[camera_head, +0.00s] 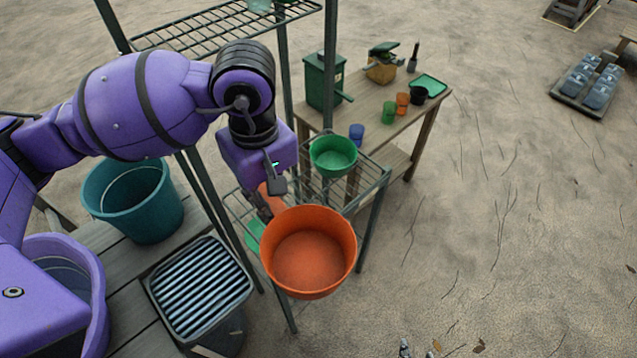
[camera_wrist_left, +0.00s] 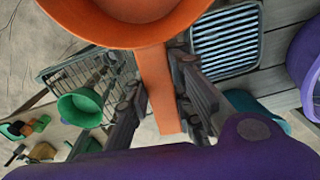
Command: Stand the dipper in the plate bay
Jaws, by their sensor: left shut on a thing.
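The orange dipper (camera_head: 310,262) is a round, open bowl with a flat handle. Its bowl faces up in the head view, in front of the wire rack. My left gripper (camera_head: 268,200) is shut on the handle, which shows between the two fingers in the left wrist view (camera_wrist_left: 157,95). A grey tub with a dark slatted top (camera_head: 200,285) stands left of the dipper on a plank surface. I cannot tell for sure whether this is the plate bay. My right gripper is in neither view.
A green bowl (camera_head: 333,155) sits on the wire rack (camera_head: 372,190), just behind the dipper. Rack posts stand close to my left arm. A teal bucket (camera_head: 135,205) and a purple tub (camera_head: 90,275) are at left. Cups stand on a wooden table (camera_head: 372,112) behind. Sandy ground is open at right.

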